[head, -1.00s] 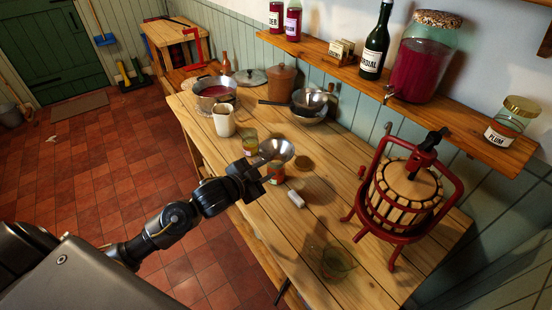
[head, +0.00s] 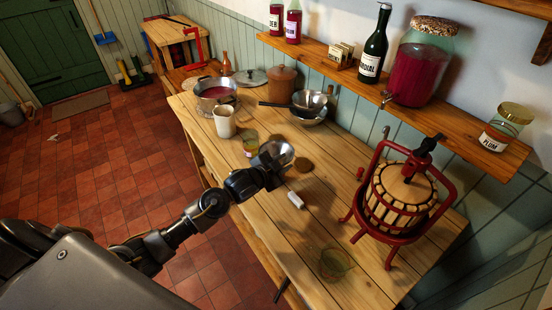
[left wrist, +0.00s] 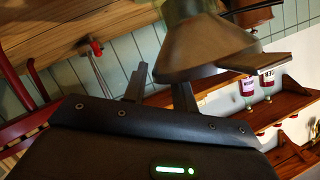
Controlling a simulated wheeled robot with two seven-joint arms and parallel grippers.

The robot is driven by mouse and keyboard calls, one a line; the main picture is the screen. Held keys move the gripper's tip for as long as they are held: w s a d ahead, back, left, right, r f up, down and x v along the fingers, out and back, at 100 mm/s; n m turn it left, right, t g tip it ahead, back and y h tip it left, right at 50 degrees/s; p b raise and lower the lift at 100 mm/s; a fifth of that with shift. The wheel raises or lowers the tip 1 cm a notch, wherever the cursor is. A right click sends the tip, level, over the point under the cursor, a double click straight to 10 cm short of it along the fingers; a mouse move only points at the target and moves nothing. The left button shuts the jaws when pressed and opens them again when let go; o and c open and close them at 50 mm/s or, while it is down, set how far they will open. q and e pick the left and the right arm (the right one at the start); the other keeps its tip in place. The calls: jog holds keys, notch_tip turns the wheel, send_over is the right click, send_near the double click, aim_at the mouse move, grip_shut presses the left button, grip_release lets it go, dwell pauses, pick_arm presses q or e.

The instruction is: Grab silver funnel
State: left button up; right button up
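The silver funnel (head: 279,154) stands above the table (head: 330,225), its wide mouth facing up. My left gripper (head: 270,165) is right at its near side in the head view and hides part of it. In the left wrist view, which is turned upside down, the funnel (left wrist: 200,48) looms large just past the fingertips (left wrist: 160,82). The two fingers stand apart with a gap between them. One finger overlaps the funnel's rim; I cannot tell whether it touches.
An amber glass (head: 250,144) stands close to the left gripper. A round brown lid (head: 304,166) and a white block (head: 296,200) lie to its right. A red press (head: 400,200) stands at the right. A green glass (head: 334,264) stands in front. A cream jug (head: 224,121) is behind.

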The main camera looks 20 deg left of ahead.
pick_arm(q)
jog(key=shift+x, duration=0.9)
jog(key=shift+s, duration=0.1)
grip_shut()
